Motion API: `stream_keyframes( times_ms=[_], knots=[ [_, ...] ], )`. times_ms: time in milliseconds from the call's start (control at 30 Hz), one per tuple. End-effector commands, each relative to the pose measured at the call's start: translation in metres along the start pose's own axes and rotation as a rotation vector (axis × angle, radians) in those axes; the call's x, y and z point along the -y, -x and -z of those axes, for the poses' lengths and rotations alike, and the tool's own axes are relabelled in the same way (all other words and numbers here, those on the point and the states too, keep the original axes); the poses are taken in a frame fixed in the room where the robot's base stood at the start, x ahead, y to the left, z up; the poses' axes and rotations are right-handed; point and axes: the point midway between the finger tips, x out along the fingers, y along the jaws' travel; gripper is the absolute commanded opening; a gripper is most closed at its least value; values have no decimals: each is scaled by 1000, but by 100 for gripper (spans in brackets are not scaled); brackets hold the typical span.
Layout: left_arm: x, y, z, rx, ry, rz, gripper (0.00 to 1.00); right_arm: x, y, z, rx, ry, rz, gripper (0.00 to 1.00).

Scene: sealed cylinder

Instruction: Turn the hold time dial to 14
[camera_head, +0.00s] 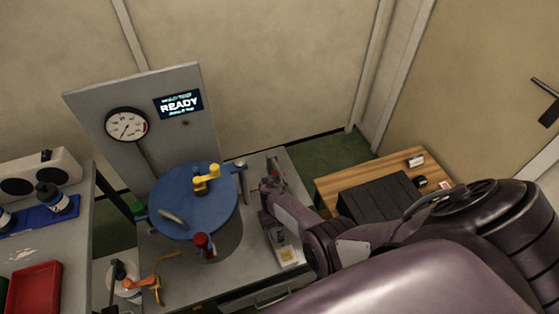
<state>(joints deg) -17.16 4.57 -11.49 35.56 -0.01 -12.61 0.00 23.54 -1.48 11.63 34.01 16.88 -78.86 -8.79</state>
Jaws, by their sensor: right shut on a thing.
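My right gripper (267,192) reaches in from the right, over the grey bench just right of the blue-lidded cylinder (193,200). It is shut at a narrow control panel (287,250), whose near end shows below the gripper. The hold time dial is hidden behind the gripper and wrist, so its number cannot be read; the gripper appears closed on it. A lit display (178,104) on the grey back panel reads READY. My left gripper is not in view.
A round gauge (126,125) is on the back panel. The cylinder lid carries a yellow fitting (207,178), and a red knob (202,242) is at its front. A red tray (34,288) lies at left. A wooden table (328,188) with a black case (378,197) stands right.

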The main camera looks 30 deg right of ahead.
Motion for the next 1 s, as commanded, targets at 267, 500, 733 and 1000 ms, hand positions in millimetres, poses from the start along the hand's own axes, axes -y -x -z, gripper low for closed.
stream_keyframes(
  times_ms=[267,500,733,1000],
  knots=[
    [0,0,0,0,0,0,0,0,2,1,-4,-33,14,0],
    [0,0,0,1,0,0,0,0,2,1,-4,-35,14,0],
    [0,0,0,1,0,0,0,0,1,1,-3,-34,14,41],
    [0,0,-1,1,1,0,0,0,1,0,-2,-33,14,44]
  ],
)
